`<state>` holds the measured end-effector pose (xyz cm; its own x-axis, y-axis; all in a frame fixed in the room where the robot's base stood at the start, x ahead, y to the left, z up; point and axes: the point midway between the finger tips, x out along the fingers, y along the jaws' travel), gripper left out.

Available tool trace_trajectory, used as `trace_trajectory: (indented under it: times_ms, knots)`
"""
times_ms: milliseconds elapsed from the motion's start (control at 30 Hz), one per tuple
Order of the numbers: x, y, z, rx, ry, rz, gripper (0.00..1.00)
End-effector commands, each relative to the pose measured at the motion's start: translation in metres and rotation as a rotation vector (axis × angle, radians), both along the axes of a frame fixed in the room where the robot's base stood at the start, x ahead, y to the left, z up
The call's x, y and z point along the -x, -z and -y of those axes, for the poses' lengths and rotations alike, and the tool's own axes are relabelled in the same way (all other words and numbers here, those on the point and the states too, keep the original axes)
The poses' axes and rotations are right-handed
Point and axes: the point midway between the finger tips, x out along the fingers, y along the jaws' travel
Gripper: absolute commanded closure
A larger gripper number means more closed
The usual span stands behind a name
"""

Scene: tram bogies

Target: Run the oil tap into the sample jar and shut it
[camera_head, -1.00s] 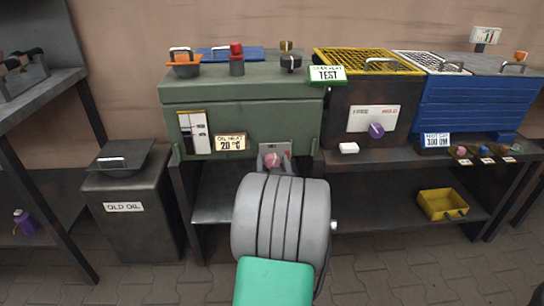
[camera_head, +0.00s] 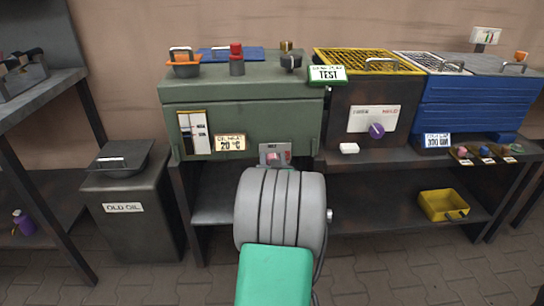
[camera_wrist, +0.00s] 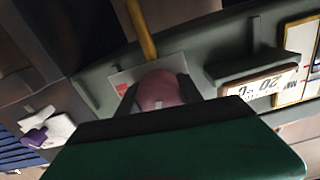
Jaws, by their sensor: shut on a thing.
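The tap's pink knob (camera_head: 275,157) sits on a small grey plate low on the front of the green oil tank (camera_head: 245,95). In the wrist view, which is upside down, my gripper (camera_wrist: 158,92) has its dark fingers on both sides of the pink knob (camera_wrist: 158,86), closed on it. A yellow-brown strand (camera_wrist: 142,32) runs from beside the plate, downward in the room; I cannot tell whether it is oil or a pipe. In the head view my arm hides my fingers and the space under the tap. I cannot make out the sample jar.
An old oil bin (camera_head: 128,222) stands left of the tank. A black unit with a purple knob (camera_head: 376,130) and a blue unit (camera_head: 470,100) stand to the right. A yellow tray (camera_head: 443,204) lies on the lower shelf. The lower shelf is otherwise mostly clear.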

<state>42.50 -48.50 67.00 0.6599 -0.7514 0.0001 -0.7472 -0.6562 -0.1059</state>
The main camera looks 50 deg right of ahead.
Motion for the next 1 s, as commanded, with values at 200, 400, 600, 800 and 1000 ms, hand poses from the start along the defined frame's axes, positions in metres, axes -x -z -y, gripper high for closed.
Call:
trace_trajectory:
  times_ms: [200,400,600,800,1000]
  knots:
    - [0.0,0.0001,-0.0001,0.0,0.0,0.0,0.95]
    - [-0.0005,0.0042,-0.0004,0.034,-0.001,-0.035,0.98]
    - [-0.0019,0.0068,-0.0014,0.188,-0.002,-0.208,0.98]
    - [-0.0017,0.0013,-0.0015,0.255,-0.001,-0.291,0.98]
    - [-0.0015,0.0005,-0.0014,0.254,0.0,-0.291,0.98]
